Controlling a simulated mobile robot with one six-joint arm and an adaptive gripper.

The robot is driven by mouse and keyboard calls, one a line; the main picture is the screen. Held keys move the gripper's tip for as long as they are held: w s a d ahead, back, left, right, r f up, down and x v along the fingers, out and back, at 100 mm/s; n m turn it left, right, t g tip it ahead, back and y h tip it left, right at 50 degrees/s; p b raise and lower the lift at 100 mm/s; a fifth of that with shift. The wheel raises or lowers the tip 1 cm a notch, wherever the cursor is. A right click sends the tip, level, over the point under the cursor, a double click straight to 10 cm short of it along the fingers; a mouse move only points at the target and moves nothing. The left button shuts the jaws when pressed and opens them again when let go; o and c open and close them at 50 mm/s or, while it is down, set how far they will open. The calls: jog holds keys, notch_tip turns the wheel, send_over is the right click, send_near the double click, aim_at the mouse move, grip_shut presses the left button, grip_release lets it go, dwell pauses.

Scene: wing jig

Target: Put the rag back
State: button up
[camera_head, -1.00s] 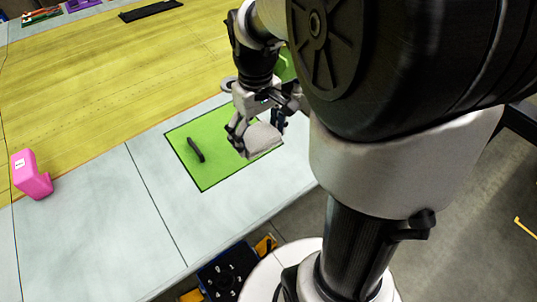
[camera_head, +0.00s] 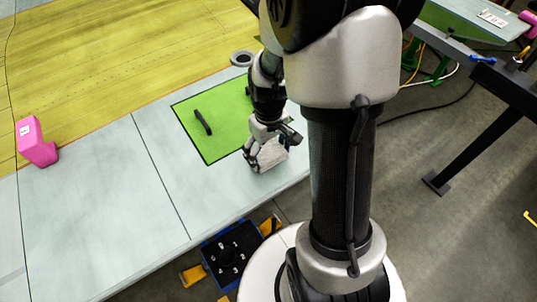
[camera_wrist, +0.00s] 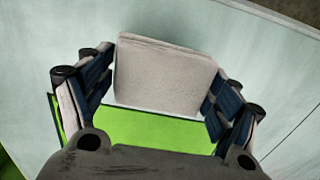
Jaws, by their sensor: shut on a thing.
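The rag (camera_head: 271,155) is a folded, light grey pad. My gripper (camera_head: 267,150) is shut on it near the front edge of the pale table, just off the right front edge of the green mat (camera_head: 213,143). In the wrist view the rag (camera_wrist: 165,75) sits between the two fingers of my gripper (camera_wrist: 160,90), with part of the green mat (camera_wrist: 160,130) below it. Whether the rag touches the table is hard to tell.
A dark handle-like piece (camera_head: 202,122) lies on the mat. A blue-and-black tray (camera_head: 233,254) is below the table's front edge.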

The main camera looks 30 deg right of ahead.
jog(key=shift+f, duration=0.95)
jog(key=shift+f, duration=0.15)
jog(key=o, duration=1)
jog(key=shift+c, duration=0.2)
